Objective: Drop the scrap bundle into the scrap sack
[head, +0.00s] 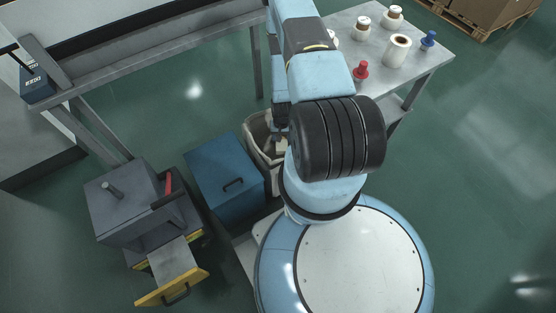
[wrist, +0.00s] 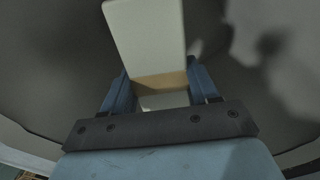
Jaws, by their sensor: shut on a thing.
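Dark grey walls, likely the sack's inside, surround the bundle in the wrist view. I cannot tell whether the bundle touches the bottom.
A blue cabinet (head: 225,180) stands just left of the sack. A grey box with a red handle (head: 130,200) and an open yellow-fronted drawer (head: 172,288) is farther left. A grey table (head: 378,68) with rolls and red and blue items stands at upper right.

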